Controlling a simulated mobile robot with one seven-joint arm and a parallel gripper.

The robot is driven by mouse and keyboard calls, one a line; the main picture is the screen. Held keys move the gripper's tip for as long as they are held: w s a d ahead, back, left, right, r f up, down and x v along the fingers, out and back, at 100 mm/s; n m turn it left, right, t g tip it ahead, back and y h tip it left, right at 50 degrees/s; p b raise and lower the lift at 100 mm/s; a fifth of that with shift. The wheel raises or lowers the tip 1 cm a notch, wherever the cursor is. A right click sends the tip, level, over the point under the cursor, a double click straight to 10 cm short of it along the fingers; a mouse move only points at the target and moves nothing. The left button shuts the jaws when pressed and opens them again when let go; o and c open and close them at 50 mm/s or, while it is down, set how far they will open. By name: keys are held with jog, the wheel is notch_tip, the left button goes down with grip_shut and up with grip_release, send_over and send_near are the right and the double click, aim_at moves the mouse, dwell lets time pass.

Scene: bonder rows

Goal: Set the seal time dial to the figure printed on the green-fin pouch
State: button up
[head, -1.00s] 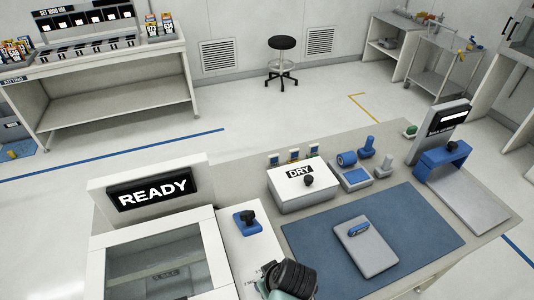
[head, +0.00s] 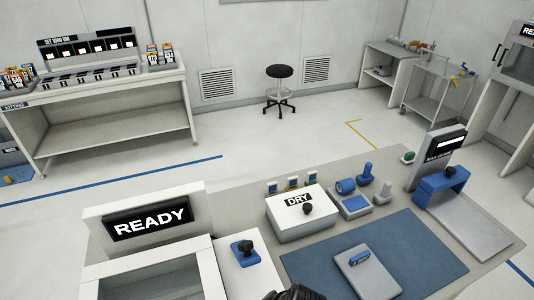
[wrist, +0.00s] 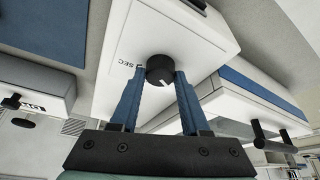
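The seal time dial (wrist: 160,70) is a round black knob with a white pointer mark, on a white panel lettered "SEC" in the wrist view. My gripper (wrist: 160,76) has its two blue fingers on either side of the knob, with the tips very close to its edges; I cannot tell whether they press on it. In the head view only a dark part of my arm shows at the bottom edge, and the dial is out of sight. I cannot make out a green-fin pouch; packs (head: 160,54) stand on the far-left bench, their print too small to read.
The sealer's "READY" display (head: 150,218) stands left of a black knob on a blue base (head: 244,250).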

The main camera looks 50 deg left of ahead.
jog(key=o, duration=0.4)
jog(key=shift+o, duration=0.2)
jog(key=shift+r, duration=0.1)
jog(key=b+v, duration=0.2)
jog(key=v, duration=1)
jog(key=shift+d+r, duration=0.2)
jog(key=shift+r, duration=0.15)
